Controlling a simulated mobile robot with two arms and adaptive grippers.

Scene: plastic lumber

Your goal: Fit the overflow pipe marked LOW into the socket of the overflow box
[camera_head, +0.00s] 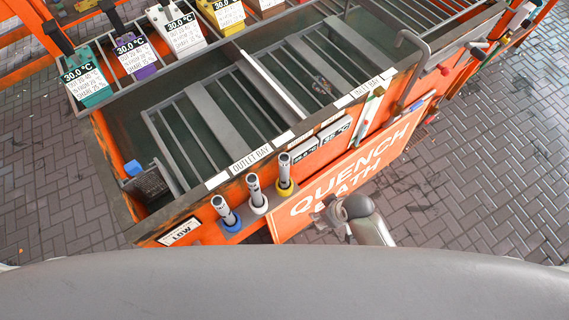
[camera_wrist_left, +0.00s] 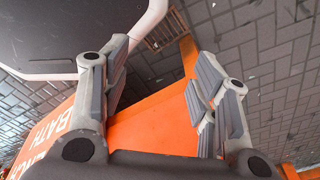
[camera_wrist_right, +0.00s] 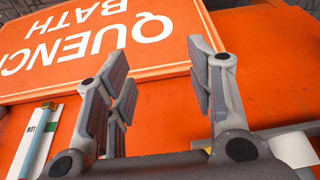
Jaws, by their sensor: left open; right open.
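Three grey pipes stand in a rack on the tank's front: one with a blue collar (camera_head: 226,214), one with a white collar (camera_head: 257,195) and one with a yellow collar (camera_head: 284,175). Their small marks are unreadable. A plate reading LOW (camera_head: 180,232) is on the tank front, left of the rack. The overflow box seems to be the corner by the dark mesh (camera_head: 150,187); its socket cannot be made out. My right gripper (camera_head: 328,216) is open and empty, right of the pipes, before the sign. My left gripper (camera_wrist_left: 158,88) is open and empty, low beside the orange panel.
The QUENCH BATH sign (camera_head: 350,172) covers the tank front; it also shows in the right wrist view (camera_wrist_right: 90,45). Slatted bays (camera_head: 215,125) fill the tank. Labelled coloured blocks (camera_head: 133,55) line the far rim. A bent grey handle (camera_head: 412,65) rises at right.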

